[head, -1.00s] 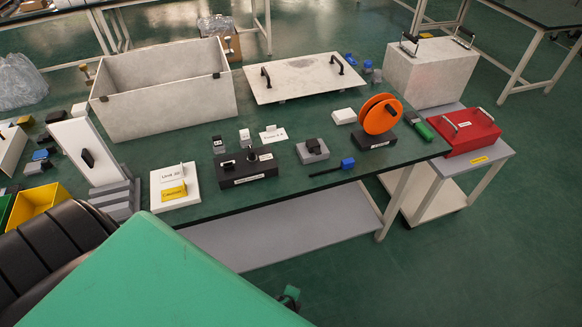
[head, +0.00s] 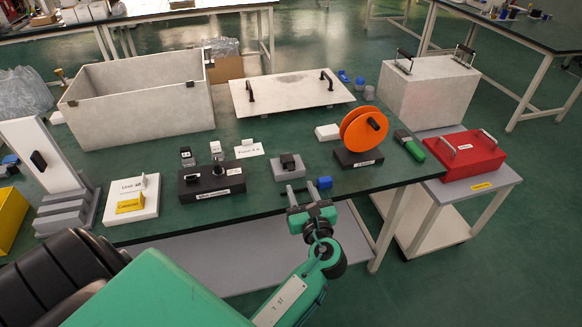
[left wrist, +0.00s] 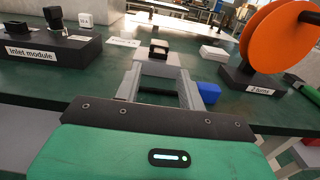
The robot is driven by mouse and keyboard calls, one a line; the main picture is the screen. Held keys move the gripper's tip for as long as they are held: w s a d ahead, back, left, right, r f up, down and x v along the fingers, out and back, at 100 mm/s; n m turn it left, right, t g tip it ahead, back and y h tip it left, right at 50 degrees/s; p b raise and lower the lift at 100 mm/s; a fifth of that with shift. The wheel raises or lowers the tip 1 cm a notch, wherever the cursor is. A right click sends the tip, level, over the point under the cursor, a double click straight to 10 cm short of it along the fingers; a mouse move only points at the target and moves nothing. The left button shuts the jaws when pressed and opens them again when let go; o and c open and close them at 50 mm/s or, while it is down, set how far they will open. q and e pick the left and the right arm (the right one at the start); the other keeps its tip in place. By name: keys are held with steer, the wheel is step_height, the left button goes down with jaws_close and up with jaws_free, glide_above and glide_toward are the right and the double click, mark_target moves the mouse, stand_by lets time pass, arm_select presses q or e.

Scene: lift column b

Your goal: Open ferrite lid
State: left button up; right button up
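A small black block that appears to be the ferrite (head: 288,162) sits on a grey base (head: 287,172) near the table's front edge. No label on it is readable. It also shows in the left wrist view (left wrist: 159,48), straight ahead beyond the fingers. My left gripper (head: 302,189) is at the front edge of the table, just in front of the grey base and apart from the ferrite. Its two fingers, also in the left wrist view (left wrist: 162,88), are spread with nothing gripped. My right gripper is not in view.
A blue-handled tool (head: 325,183) lies beside my left fingers. The orange reel (head: 363,131) stands to the right, the black inlet module (head: 212,183) to the left. A white block (head: 327,132) and a flat lid with handles (head: 290,91) lie behind.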

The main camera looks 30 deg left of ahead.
mark_target(291, 166)
arm_select(q)
steer(key=x, duration=1)
steer(key=shift+w, duration=0.1)
jaws_close()
